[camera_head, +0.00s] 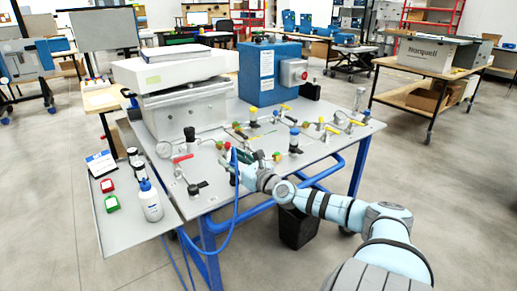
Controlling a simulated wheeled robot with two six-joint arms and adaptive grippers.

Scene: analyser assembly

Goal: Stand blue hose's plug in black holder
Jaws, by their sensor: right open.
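The blue hose (236,205) rises from below the table's front edge and ends upright near the right gripper's fingers. Its plug is too small to make out clearly at the top end. My right gripper (238,168) is open above the front of the grey table (215,201), beside the hose's upper end. I cannot tell whether the fingers touch the hose. A small black part (198,186), possibly the black holder, is on the table left of the gripper. My left gripper is not in view.
Several valves and gauges with coloured handles cover the table top. A grey case (185,108) and a blue box (268,72) stand at the back. A side shelf (118,232) at the left holds a white bottle (150,204) and red and green items.

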